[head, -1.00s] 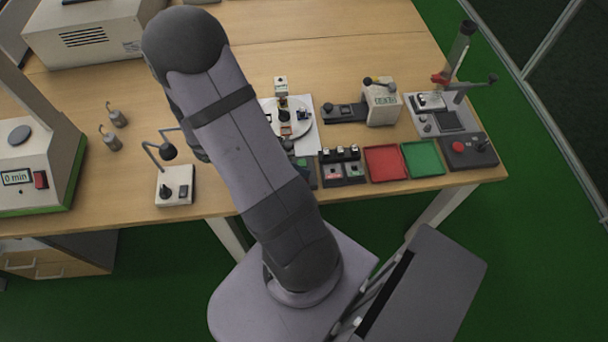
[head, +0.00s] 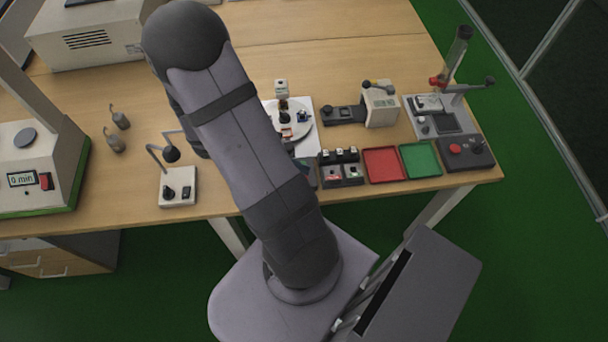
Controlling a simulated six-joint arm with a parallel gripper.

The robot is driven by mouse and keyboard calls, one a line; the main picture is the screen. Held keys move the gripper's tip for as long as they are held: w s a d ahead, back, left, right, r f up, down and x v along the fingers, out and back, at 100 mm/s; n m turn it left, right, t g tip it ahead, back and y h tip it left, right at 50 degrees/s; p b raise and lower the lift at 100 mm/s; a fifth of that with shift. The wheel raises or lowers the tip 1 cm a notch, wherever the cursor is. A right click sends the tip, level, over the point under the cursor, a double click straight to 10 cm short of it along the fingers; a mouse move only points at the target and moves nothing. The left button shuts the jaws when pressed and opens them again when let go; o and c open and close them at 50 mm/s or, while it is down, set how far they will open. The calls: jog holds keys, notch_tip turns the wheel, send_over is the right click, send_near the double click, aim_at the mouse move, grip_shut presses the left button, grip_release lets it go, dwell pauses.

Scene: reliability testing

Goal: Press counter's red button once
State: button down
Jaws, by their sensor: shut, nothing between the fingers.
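Red buttons show on more than one device, and I cannot tell for sure which device is the counter. A small beige box with a display (head: 381,104) stands at the back right, with a dark lever on top. A dark control box (head: 466,158) at the table's right edge carries a round red button (head: 455,148). A white machine (head: 32,165) at the left has a display reading "0 min" and a red switch (head: 46,181). My arm rises in the middle and bends away at the top. My gripper is hidden behind it.
A red tray (head: 384,150) and a green tray (head: 434,174) lie near the front right edge. A white turntable (head: 300,134) stands partly behind my arm. A small lamp stand (head: 178,198) is left of my arm. Bare table lies between the back machine and the right-hand devices.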

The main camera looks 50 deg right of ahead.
notch_tip(320, 180, up, 4)
jog(key=p, duration=0.2)
jog(key=shift+f+p, duration=0.15)
jog(key=shift+p, duration=0.15)
dwell(0.6)
jog(key=s+a+f+y, duration=0.25)
jog(key=a+y, duration=0.35)
jog(key=a, duration=0.6)
jog(key=w+a+r+m+t+y, duration=0.1)
jog(key=w+a+r+t, duration=0.4)
jog(key=w+a+r, duration=0.2)
notch_tip(320, 180, up, 3)
jog(key=shift+w+a+f+t, duration=0.2)
jog(key=shift+a+t, duration=0.2)
jog(key=shift+a, duration=0.75)
